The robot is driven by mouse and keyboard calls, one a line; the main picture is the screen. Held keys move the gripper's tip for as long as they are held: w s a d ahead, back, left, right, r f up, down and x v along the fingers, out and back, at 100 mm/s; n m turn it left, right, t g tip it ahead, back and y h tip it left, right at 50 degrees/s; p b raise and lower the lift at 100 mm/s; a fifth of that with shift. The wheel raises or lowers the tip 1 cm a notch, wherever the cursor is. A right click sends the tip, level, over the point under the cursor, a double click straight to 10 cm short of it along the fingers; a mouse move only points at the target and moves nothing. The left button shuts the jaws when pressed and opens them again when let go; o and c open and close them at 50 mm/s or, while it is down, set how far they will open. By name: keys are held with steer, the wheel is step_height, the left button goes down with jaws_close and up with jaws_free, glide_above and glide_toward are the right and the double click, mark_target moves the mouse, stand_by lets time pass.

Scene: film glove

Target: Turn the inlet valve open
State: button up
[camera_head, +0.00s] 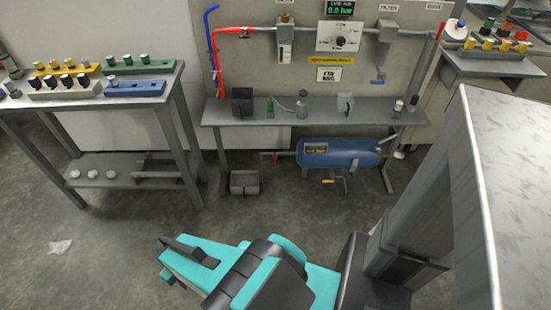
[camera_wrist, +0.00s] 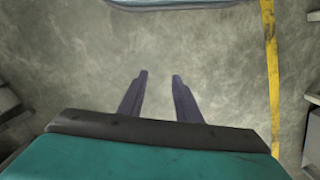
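A small red lever (camera_head: 246,32) sits on the pipe at the upper left of the wall panel, where the red hose (camera_head: 219,62) joins. I take it to be the inlet valve; its exact angle is too small to tell. The display (camera_head: 340,8) above reads 0.0 bar. My gripper (camera_head: 166,258) is low in the head view, over open floor, well apart from the panel. In the wrist view my gripper (camera_wrist: 160,75) has two dark fingers apart with only floor between them. The valve is not in the wrist view.
A grey bench (camera_head: 310,108) with small items stands below the panel. A blue tank (camera_head: 338,152) with a yellow-handled valve (camera_head: 328,181) is under it. A side table (camera_head: 95,95) holds racks of fittings at left. The floor between is mostly clear.

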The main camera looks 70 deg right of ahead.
steer(key=w+d+f+m+t+h+b, duration=0.2)
steer(key=w+d+b, duration=0.15)
steer(key=d, duration=0.45)
steer(key=w+d+f+m+t+h+b, duration=0.1)
steer(key=w+d+f+t+b, duration=0.2)
steer(key=d, duration=0.5)
steer(key=w+d+f+m+t+h+b, duration=0.1)
steer(key=w+d+m+t+h+b, duration=0.15)
steer(key=w+d, duration=0.45)
steer(key=s+d+r+m+h+b, duration=0.1)
steer(key=s+d+h+b, duration=0.15)
steer(key=d, duration=0.55)
steer(key=s+d+m+h+b, duration=0.1)
steer(key=s+d+b, duration=0.2)
steer(key=d, duration=0.6)
steer(key=s+d+r+m+g+h+b, duration=0.2)
steer(key=s+d+r+m+h+b, duration=0.1)
steer(key=s+d, duration=0.7)
steer(key=s+d+r+m+g+h+b, duration=0.1)
steer(key=s+d+r+m+h+b, duration=0.2)
steer(key=s+d, duration=0.7)
steer(key=h+b, duration=0.2)
steer(key=h, duration=0.1)
steer(key=shift+s+d+r+g+h, duration=0.15)
steer(key=shift+d+r+g+h, duration=0.05)
steer(key=shift+g+h, duration=0.15)
steer(key=shift+d, duration=0.1)
